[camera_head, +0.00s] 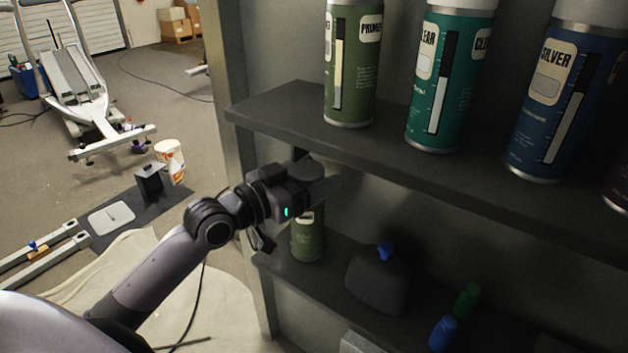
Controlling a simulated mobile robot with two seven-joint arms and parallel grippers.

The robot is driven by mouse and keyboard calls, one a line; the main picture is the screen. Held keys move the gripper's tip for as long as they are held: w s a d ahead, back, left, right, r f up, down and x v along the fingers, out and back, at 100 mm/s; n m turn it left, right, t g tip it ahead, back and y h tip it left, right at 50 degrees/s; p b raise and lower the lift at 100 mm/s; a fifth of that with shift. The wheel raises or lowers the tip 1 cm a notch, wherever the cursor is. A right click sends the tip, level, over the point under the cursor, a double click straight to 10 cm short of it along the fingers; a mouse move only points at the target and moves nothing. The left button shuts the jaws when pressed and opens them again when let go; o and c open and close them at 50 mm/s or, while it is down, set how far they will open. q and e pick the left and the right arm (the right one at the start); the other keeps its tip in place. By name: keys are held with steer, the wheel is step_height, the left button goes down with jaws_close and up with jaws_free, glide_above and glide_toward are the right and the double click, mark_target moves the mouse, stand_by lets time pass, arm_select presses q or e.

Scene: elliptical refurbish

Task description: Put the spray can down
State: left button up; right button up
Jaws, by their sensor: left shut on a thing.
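My left gripper (296,207) reaches in from the left between two shelf boards and is shut on an olive-green spray can (308,240). The can is upright at the left end of the lower shelf (292,277). Its lower body shows below the gripper, while the gripper hides much of its upper part. Its base looks at or very close to the shelf surface; I cannot tell whether it touches. My right gripper is not in view.
The upper shelf (290,100) runs just above my left gripper and holds a green primer can (352,75), a teal clear can (445,90) and a blue silver can (562,100). A dark jug (378,282) with a blue cap stands right of the held can. Small blue (443,333) and green (467,300) bottles are further right.

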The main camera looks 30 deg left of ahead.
arm_select(q)
steer(key=shift+w+f, duration=0.2)
steer(key=shift+f, duration=0.05)
steer(key=shift+f, duration=0.15)
steer(key=o, duration=1.6)
